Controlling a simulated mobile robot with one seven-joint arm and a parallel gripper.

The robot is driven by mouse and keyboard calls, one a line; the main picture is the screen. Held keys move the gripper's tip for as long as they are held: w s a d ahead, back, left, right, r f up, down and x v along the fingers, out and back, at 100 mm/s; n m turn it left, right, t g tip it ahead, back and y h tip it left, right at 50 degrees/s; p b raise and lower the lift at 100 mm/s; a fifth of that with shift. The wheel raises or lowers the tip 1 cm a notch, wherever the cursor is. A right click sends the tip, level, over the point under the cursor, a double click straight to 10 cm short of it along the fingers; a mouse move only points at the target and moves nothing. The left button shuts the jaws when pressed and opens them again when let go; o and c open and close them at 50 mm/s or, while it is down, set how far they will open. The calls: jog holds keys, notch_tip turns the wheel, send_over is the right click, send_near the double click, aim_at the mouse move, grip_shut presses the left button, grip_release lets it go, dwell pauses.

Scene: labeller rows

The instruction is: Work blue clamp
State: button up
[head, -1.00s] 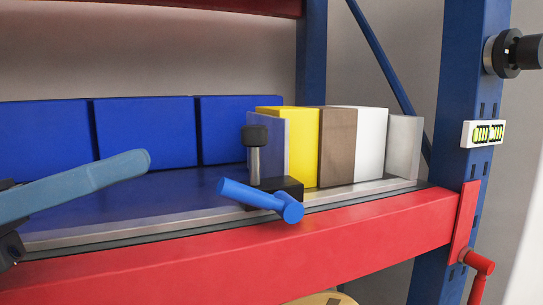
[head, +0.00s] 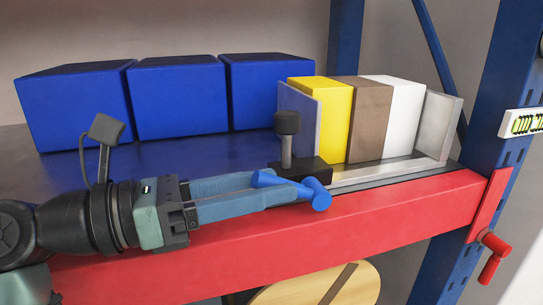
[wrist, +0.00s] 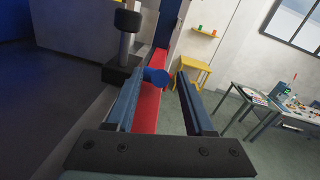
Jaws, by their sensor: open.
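The blue clamp (head: 318,196) has a blue lever with a round end. It sits by a black block with a black-knobbed post (head: 287,135) at the shelf's front edge. My gripper (head: 262,190) reaches in from the left, its fingers open and their tips at the lever. In the wrist view the blue clamp's round end (wrist: 157,76) shows between the tips of my gripper (wrist: 161,82), closer to the left finger. I cannot tell whether that finger touches it. The lever's far part is partly hidden by the fingers.
A red beam (head: 400,210) runs below the shelf, with a red handle (head: 492,258) at its right end. Blue boxes (head: 180,95) stand behind. Yellow (head: 335,120), brown and white blocks stand right of the post. A round wooden top (head: 330,285) is below the beam.

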jog(key=shift+w+d, duration=0.3)
jog(key=shift+d, duration=0.35)
grip_shut()
dwell(1.0)
